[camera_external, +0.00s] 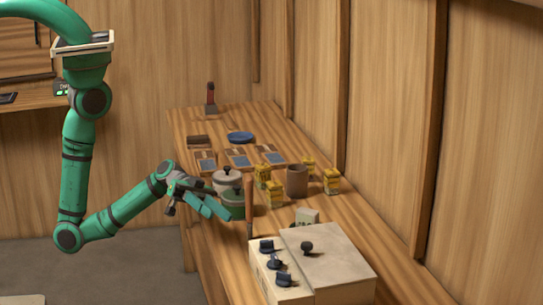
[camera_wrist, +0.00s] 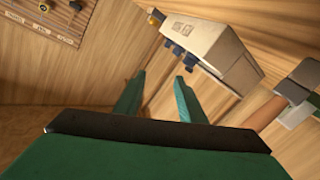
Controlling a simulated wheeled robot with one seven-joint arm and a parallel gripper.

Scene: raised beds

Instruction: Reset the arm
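My green arm hangs from the upper left of the external view and bends at a low elbow. My gripper (camera_external: 224,208) is at the left edge of the wooden bench, beside the lidded pots. In the wrist view, the two teal fingers of my gripper (camera_wrist: 160,77) stand apart with only wood behind the gap. It appears empty. A pale lidded pot (camera_external: 227,181) stands just behind the gripper in the external view. Whether the fingers touch anything on the bench cannot be told.
The wooden bench (camera_external: 355,230) carries a beige box with dark knobs (camera_external: 335,262), an upright brown handle (camera_external: 249,205), a brown cup (camera_external: 297,180), several yellow tins (camera_external: 274,193) and a blue dish (camera_external: 241,137). A plank wall bounds the right. Floor is clear at left.

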